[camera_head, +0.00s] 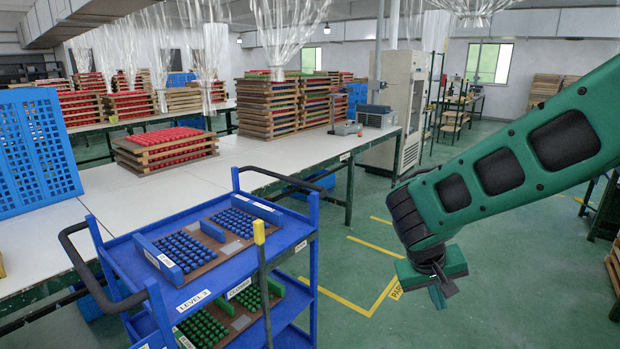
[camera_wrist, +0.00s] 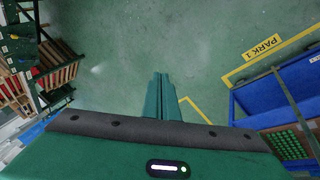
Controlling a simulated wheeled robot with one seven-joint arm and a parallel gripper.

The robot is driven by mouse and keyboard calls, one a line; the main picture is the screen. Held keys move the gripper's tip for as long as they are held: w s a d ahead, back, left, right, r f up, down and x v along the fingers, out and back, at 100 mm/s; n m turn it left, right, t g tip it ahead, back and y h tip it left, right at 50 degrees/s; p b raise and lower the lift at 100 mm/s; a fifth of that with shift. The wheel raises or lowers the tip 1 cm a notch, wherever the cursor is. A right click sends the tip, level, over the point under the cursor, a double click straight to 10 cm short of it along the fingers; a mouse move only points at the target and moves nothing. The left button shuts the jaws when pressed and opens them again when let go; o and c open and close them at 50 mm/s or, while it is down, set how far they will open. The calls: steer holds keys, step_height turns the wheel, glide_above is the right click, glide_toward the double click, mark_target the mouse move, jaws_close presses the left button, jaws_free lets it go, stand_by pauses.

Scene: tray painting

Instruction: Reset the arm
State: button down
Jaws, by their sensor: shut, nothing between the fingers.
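My green arm reaches in from the right in the head view, with my gripper (camera_head: 440,292) hanging at its lower end over the green floor. In the wrist view my gripper (camera_wrist: 161,80) shows its two green fingers side by side and pressed together, with nothing between them. Only bare floor lies beyond the fingertips. My gripper is apart from the cart and the tables and touches nothing.
A blue cart (camera_head: 190,285) with trays of blue and green pieces stands left of my gripper. A long white table (camera_head: 200,190) holds stacked trays behind it. Yellow floor lines (camera_head: 345,300) mark a bay. Wooden racks (camera_wrist: 40,75) stand at the wrist view's left. Floor around my gripper is clear.

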steer(key=s+d+r+m+g+y, duration=0.2)
steer(key=s+d+r+m, duration=0.2)
steer(key=s+d, duration=0.8)
steer(key=s+r+m+y, duration=0.1)
steer(key=s+y, duration=0.2)
steer(key=s, duration=0.9)
steer(key=shift+s+d+r+m, duration=0.2)
steer(key=shift+s+m, duration=0.1)
steer(key=shift+m, duration=0.1)
